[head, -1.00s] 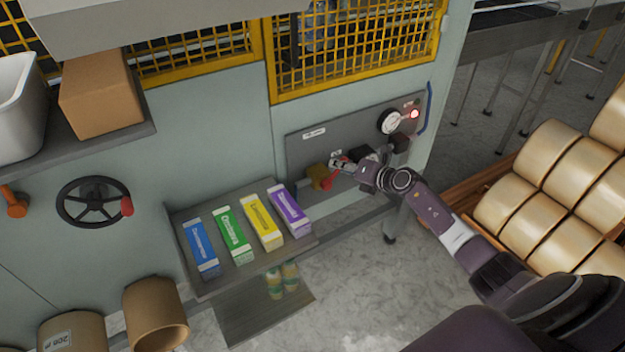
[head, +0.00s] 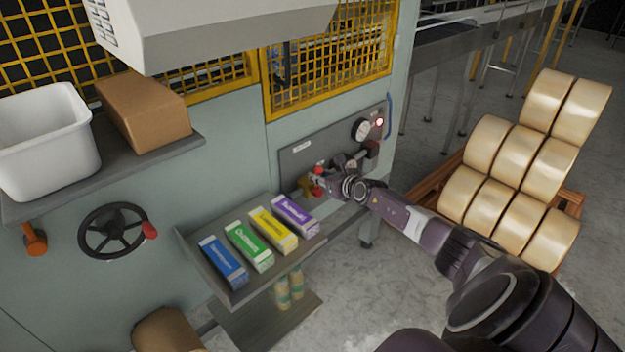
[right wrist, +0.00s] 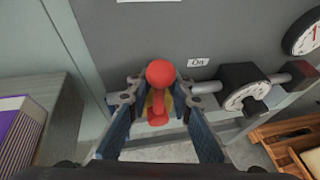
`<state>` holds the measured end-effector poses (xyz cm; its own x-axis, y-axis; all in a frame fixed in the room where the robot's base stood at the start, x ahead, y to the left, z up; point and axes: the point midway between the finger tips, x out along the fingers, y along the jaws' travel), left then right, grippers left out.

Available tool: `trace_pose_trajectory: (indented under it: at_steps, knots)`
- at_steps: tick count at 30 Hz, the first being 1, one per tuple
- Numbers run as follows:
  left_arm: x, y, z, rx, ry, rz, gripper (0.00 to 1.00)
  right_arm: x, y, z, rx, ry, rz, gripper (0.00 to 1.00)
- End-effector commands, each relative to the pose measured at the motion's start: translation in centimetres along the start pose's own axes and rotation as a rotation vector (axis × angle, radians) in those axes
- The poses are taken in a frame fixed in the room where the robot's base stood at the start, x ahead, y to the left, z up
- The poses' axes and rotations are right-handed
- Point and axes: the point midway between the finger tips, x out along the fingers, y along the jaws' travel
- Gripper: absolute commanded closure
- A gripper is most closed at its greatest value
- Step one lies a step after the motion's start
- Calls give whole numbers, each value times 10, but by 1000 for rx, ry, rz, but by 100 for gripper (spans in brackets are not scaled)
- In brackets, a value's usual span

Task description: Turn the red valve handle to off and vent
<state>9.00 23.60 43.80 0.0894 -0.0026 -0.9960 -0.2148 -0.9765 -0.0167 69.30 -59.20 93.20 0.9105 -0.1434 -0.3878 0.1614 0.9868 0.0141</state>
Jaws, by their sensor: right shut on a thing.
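The red valve handle (head: 318,171) sits on a brass-yellow valve body (head: 305,187) low on the grey panel (head: 300,160). In the right wrist view the handle (right wrist: 160,78) shows a round red knob and a red stem below it, between my two fingers. My right gripper (right wrist: 160,95) is shut on the handle; it also shows in the head view (head: 322,180), reaching in from the right. An "On" label (right wrist: 198,62) is right of the knob. My left gripper is not in view.
A tray (head: 232,298) of coloured cartons juts out left of the valve. A handwheel (head: 113,231) is farther left. Film rolls (head: 512,160) stand on a pallet at right.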

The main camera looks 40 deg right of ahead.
Motion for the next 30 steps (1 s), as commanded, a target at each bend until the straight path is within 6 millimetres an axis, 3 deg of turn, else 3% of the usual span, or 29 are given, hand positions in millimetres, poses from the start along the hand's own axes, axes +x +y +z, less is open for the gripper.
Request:
trace_pose_trajectory:
  at_steps: [1, 17, 18, 22, 30]
  knots:
    - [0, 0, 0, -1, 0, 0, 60, 0, -3, 7, -9, -14, -6, 100]
    - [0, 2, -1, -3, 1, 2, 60, 0, -5, 7, -28, -17, -13, 100]
    - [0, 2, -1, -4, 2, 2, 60, 0, -5, 7, -27, -17, -13, 78]
    - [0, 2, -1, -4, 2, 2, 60, 1, -5, 5, -27, -14, -12, 64]
    - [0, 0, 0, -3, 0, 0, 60, 1, -5, 2, -27, -9, -11, 63]
